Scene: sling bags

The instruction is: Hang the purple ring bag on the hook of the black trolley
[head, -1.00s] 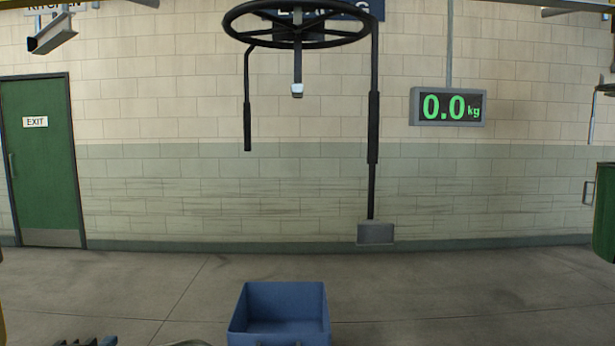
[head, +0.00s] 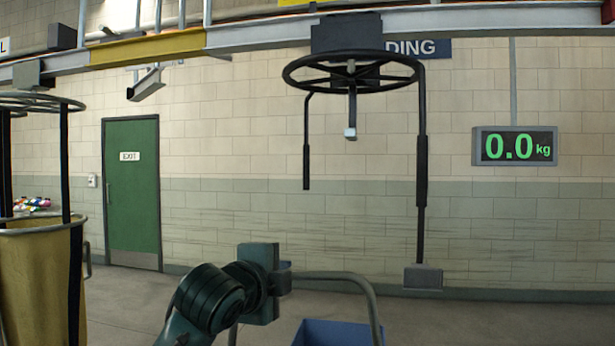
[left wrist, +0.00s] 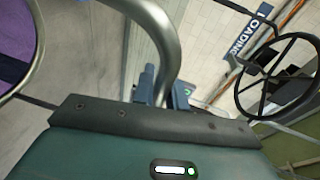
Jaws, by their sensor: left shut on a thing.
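The black trolley (head: 347,32) sits on the overhead rail. A black spoked wheel (head: 352,74) is below it, and a short strap with a pale tip (head: 350,133), apparently the hook, hangs beneath. My left gripper (head: 284,272) is shut on a bent grey metal tube (head: 345,277), apparently the handle of the purple ring bag. It is well below the hook. In the left wrist view, purple cloth (left wrist: 14,40) inside a metal rim shows at upper left, and the tube (left wrist: 160,30) runs into the jaws. The bag's body is out of the head view. My right gripper is not in view.
A tan bag (head: 35,290) hangs from a ring at the left. A blue bin (head: 335,334) stands on the floor below. A black bar with a grey box (head: 423,277) hangs at the wheel's right. A sign reads 0.0 kg (head: 515,146).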

